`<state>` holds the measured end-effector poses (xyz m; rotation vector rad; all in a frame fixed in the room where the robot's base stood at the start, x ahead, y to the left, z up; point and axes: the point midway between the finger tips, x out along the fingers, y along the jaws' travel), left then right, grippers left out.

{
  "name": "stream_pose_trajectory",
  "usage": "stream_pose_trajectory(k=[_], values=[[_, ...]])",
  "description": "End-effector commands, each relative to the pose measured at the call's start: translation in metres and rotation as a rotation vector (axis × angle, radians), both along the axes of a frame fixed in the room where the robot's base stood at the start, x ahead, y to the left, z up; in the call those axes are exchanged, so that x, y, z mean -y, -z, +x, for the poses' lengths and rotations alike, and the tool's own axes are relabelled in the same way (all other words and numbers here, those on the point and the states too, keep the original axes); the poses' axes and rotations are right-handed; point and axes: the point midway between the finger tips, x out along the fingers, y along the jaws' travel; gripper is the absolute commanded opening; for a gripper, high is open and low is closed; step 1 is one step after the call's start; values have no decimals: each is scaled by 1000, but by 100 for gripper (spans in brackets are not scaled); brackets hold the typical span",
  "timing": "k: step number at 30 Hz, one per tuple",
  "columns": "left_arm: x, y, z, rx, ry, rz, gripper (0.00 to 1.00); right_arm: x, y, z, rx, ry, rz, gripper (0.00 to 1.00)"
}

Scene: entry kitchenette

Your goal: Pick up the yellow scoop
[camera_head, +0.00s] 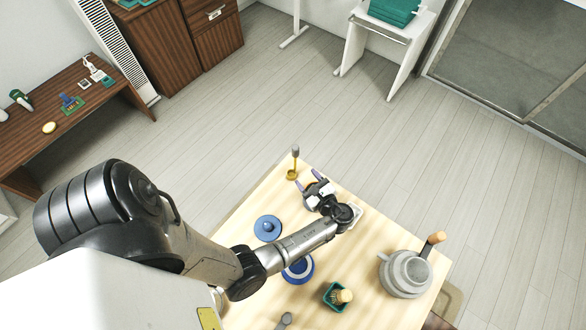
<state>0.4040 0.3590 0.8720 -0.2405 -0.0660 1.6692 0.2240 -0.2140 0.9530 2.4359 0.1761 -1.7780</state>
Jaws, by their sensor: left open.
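The yellow scoop (292,175) is at the far corner of the light wooden table (385,225), with its grey-tipped handle pointing up. My left arm reaches across the table from the left. My left gripper (313,180) is open and empty, just to the right of the scoop, with its fingers pointing up and left. The gripper and scoop appear apart. I cannot tell the gripper's exact height over the table. My right gripper is not in view.
A blue lid (268,228) and a blue-rimmed dish (307,272) lie beside my left forearm. A green box with a brush (333,305) and a grey pot with a wooden handle (405,275) stand nearer. A brown bench (85,105) is far left.

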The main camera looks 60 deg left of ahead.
Motion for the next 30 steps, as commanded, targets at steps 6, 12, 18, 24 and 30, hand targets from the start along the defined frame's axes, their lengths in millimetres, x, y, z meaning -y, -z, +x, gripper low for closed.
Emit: stream_pose_trajectory(k=[6, 12, 18, 24, 30], values=[[11, 2, 23, -170, 55, 91, 57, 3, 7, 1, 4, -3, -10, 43], [-16, -1, 25, -199, 63, 110, 57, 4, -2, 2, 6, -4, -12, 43], [-49, -1, 24, -197, 62, 109, 57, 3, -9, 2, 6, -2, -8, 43], [-67, 1, 23, -197, 64, 108, 57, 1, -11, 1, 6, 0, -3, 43], [-77, 0, 22, -197, 64, 108, 57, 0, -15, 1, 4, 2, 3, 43]])
